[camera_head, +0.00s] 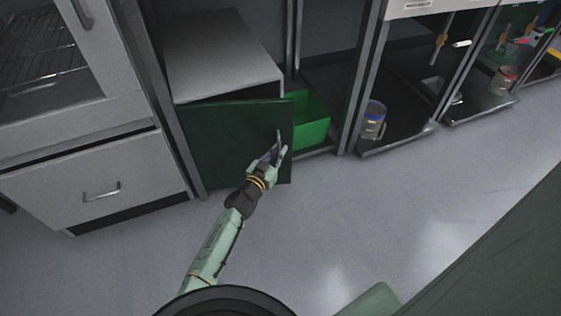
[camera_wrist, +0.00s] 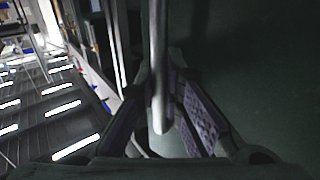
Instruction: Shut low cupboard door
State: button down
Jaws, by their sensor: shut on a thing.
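The low cupboard door (camera_head: 228,137) is a dark green panel in the head view, hinged at its left side. It stands ajar, with its right edge out from the white-topped cupboard (camera_head: 222,55). A metal bar handle (camera_head: 279,138) is near its right edge. My gripper (camera_head: 274,154) is at that handle. In the wrist view the handle (camera_wrist: 158,70) runs between my gripper's fingers (camera_wrist: 163,108), which are closed around its lower part. The green door face (camera_wrist: 245,70) fills the right of the wrist view. The cupboard's inside is hidden behind the door.
A green bin (camera_head: 312,122) stands right of the door, on a low shelf. A clear jar (camera_head: 373,118) stands further right on a dark base. A white drawer unit (camera_head: 90,183) is on the left. The grey floor (camera_head: 350,215) in front is clear.

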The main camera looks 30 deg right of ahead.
jog(key=shift+w+n+t+y, duration=0.3)
jog(key=shift+w+n+t, duration=0.1)
jog(key=shift+w, duration=0.45)
jog(key=c, duration=1.7)
grip_release()
jog(key=shift+s, duration=0.1)
jog(key=shift+d, duration=0.1)
jog(key=shift+s+d, duration=0.1)
